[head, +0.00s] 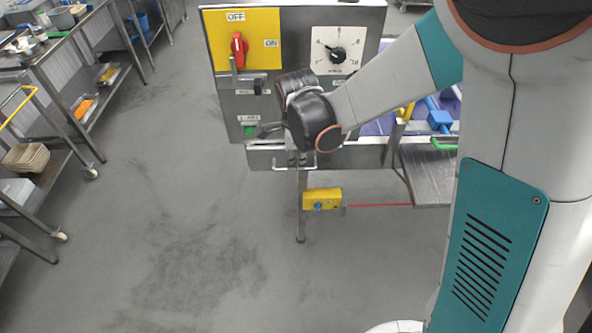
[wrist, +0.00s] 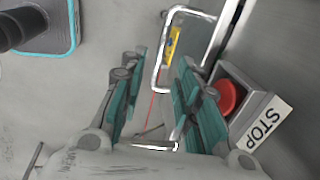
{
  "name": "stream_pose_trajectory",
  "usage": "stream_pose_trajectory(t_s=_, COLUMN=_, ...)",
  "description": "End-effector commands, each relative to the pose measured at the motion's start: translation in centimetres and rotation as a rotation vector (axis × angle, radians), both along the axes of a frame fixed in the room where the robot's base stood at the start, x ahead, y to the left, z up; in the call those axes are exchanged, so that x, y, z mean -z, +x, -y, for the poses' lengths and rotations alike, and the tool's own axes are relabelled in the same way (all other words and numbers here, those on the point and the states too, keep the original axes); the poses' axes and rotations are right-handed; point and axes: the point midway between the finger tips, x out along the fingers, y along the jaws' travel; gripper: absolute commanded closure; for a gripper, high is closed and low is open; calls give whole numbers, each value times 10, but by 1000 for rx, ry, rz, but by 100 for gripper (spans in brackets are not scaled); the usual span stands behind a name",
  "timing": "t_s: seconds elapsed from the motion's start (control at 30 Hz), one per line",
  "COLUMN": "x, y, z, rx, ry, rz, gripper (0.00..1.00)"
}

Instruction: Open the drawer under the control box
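The control box (head: 285,92) stands at the centre of the head view, with a yellow switch panel and a dial. The drawer (head: 353,157) is a low metal front right under it and looks closed. Its bright bar handle (head: 293,167) juts out below my wrist in the head view. My gripper (wrist: 160,66) is open in the wrist view, with its two teal fingers apart. A bright metal loop (wrist: 158,80) shows between and beyond the fingers; I cannot tell whether it touches them. My wrist hides most of the gripper in the head view.
A red STOP button (wrist: 228,96) in a metal housing is close beside the right finger. A yellow box (head: 322,199) with a red line hangs below the drawer by a table leg. Steel racks (head: 60,90) stand at the left. The floor (head: 170,190) between is clear.

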Motion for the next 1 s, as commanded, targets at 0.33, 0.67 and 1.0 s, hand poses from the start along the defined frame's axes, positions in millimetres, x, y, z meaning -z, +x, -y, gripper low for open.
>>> stream_pose_trajectory(t_s=0.33, x=48, y=10, z=1, rx=1, ry=0, rz=0, gripper=70)
stream_pose_trajectory(t_s=0.67, x=52, y=11, z=1, rx=1, ry=0, rz=0, gripper=70)
stream_pose_trajectory(t_s=1.0, x=52, y=11, z=1, rx=1, ry=0, rz=0, gripper=100)
